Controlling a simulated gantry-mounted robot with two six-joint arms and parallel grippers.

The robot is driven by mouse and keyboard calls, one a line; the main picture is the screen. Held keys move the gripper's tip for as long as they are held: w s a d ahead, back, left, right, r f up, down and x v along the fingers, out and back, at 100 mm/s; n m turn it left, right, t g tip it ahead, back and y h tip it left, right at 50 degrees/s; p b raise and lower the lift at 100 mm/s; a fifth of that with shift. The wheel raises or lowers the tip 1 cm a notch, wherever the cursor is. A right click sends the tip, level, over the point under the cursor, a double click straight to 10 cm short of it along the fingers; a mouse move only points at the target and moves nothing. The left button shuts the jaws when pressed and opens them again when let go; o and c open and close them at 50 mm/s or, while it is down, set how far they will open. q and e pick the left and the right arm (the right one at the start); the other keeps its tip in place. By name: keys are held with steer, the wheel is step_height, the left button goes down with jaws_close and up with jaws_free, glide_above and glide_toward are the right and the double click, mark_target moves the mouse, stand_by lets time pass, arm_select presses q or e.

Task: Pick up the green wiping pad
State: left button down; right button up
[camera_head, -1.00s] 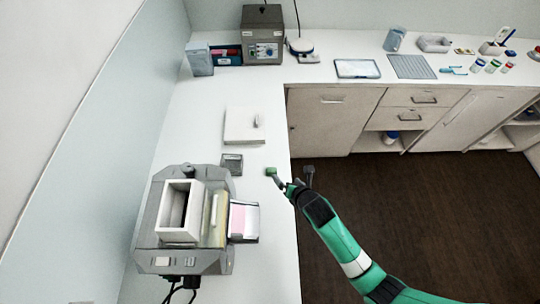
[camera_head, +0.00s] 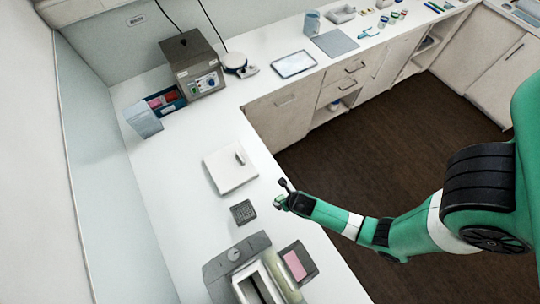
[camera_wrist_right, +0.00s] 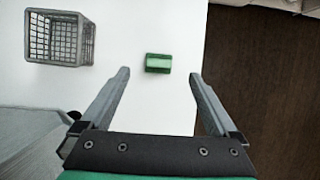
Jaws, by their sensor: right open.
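The green wiping pad (camera_wrist_right: 158,63) is a small green block lying on the white counter. In the right wrist view it sits just beyond the fingertips, between the lines of the two fingers, with white counter around it. My right gripper (camera_wrist_right: 159,76) is open and empty, with one finger to each side and the pad not between them. In the head view my right gripper (camera_head: 284,193) is over the counter's front edge, and the pad is hard to tell from the green gripper there. My left gripper is not in view.
A grey mesh basket (camera_wrist_right: 58,40) stands left of the pad; it also shows in the head view (camera_head: 243,212). A white flat box (camera_head: 230,171) lies behind it. A grey machine (camera_head: 237,272) stands in front, with a pink-topped tray (camera_head: 297,263) beside it. The counter's edge is close.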

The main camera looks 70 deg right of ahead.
mark_target(280, 197)
steer(key=shift+f+b, duration=0.55)
steer(key=shift+f, duration=0.2)
steer(key=b+x, duration=0.4)
steer(key=x, duration=0.1)
steer(key=shift+w+d+f, duration=0.1)
steer(key=shift+w+f, duration=0.15)
steer(key=shift+f, duration=0.1)
jaws_close()
steer(key=shift+d+r, duration=0.1)
steer(key=shift+r, duration=0.45)
step_height(280, 197, up, 3)
steer(key=shift+f+p, duration=0.15)
steer(key=shift+p, duration=1)
steer(key=s+a+r+p, duration=0.1)
steer(key=s+r+p, duration=0.1)
steer(key=s+r, duration=0.2)
steer(key=s+a+r+p, duration=0.2)
steer(key=s+r, duration=0.3)
steer(key=s, duration=0.4)
steer(key=shift+s+r+p, duration=0.15)
steer(key=shift+s+p, duration=0.2)
steer(key=shift+p, duration=0.25)
